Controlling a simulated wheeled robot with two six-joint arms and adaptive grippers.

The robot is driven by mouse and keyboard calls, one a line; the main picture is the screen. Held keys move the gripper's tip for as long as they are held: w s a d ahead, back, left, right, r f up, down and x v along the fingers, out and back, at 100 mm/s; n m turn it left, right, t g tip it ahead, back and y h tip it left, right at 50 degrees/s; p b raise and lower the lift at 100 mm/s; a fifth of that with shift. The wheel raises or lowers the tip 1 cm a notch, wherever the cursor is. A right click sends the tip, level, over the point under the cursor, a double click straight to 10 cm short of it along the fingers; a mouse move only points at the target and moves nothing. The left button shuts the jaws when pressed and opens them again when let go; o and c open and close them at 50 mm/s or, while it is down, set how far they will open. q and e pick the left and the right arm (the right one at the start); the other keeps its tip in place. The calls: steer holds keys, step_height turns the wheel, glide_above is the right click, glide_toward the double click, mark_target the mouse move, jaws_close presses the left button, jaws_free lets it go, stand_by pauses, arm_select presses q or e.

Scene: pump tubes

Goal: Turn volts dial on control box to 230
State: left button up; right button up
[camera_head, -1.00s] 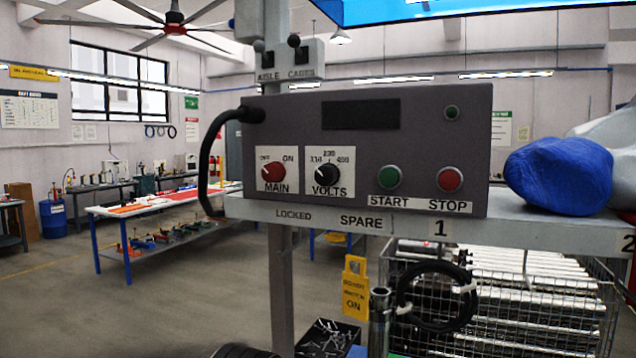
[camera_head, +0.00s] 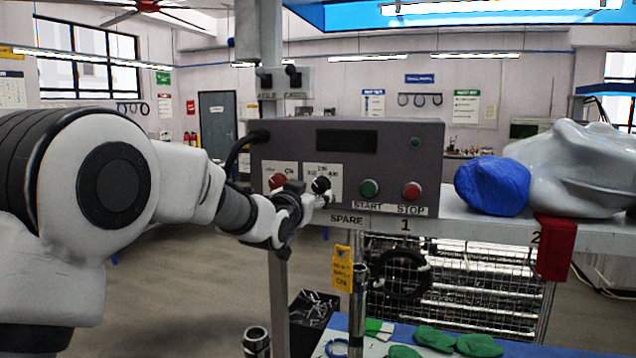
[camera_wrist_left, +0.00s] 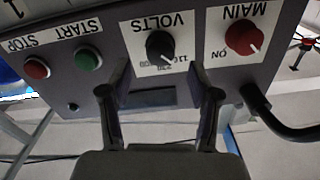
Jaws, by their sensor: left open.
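The grey control box (camera_head: 420,165) stands on a shelf in the head view. Its black VOLTS dial (camera_head: 320,185) is on a white plate labelled 110, 230 and 400. In the left wrist view, upside down, the dial (camera_wrist_left: 160,45) shows clearly, its white mark pointing toward the 110 side. My left gripper (camera_head: 324,198) is in front of the box, close to the dial. In the wrist view its open fingers (camera_wrist_left: 163,88) are spread to either side of the dial, with nothing between them. Contact with the box cannot be told. My right gripper is out of view.
The red MAIN knob (camera_wrist_left: 243,37) is beside the dial. Green START (camera_head: 369,188) and red STOP (camera_head: 411,191) buttons are on its other side. A black cable (camera_head: 238,150) bends out of the box's left end. A blue cloth-like bundle (camera_head: 490,186) lies right of the box.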

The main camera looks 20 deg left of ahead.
mark_target(319, 188)
arm_select(q)
steer(key=w+p, duration=0.2)
steer(key=w, duration=0.2)
steer(key=shift+w+r+p, duration=0.3)
steer(key=shift+w+p, duration=0.1)
steer(key=shift+w+d, duration=0.1)
steer(key=shift+w+f, duration=0.2)
steer(key=shift+f, duration=0.05)
steer(key=shift+c, duration=0.4)
steer(key=shift+w, duration=0.1)
steer(key=c, duration=1.1)
